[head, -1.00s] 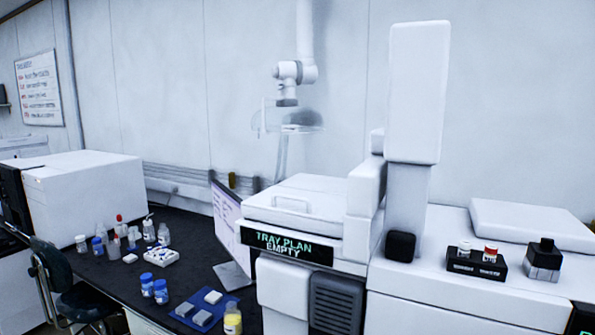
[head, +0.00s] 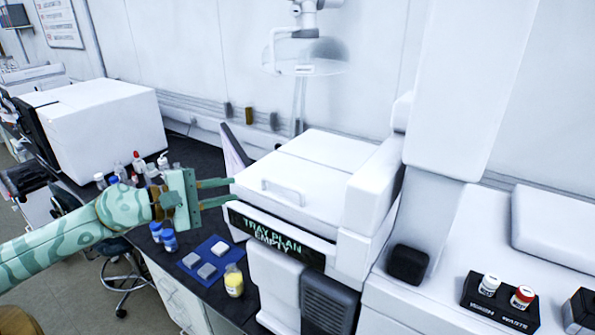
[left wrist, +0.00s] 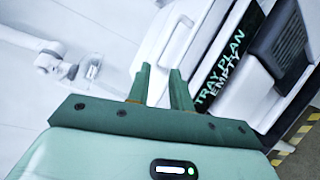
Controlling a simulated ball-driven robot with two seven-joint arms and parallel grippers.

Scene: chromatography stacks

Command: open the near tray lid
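The near tray lid (head: 315,165) is a white flat cover, closed on top of the white instrument, with a raised handle bar (head: 283,193) near its front edge. Below it is a dark panel (head: 282,243) reading "TRAY PLAN EMPTY". My left gripper (head: 232,192) is open and empty, its two green fingers pointing right, just left of the lid and handle. In the left wrist view the open fingers (left wrist: 160,78) point toward the lid (left wrist: 190,45), and the panel (left wrist: 222,65) shows to their right. My right gripper is not in view.
A tall white column (head: 465,85) stands right of the lid. A black rack (head: 500,303) with white-capped and red-capped vials is at lower right. Blue-capped bottles (head: 163,236), a blue mat (head: 212,285) and a yellow bottle (head: 233,281) stand on the dark bench below my left arm.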

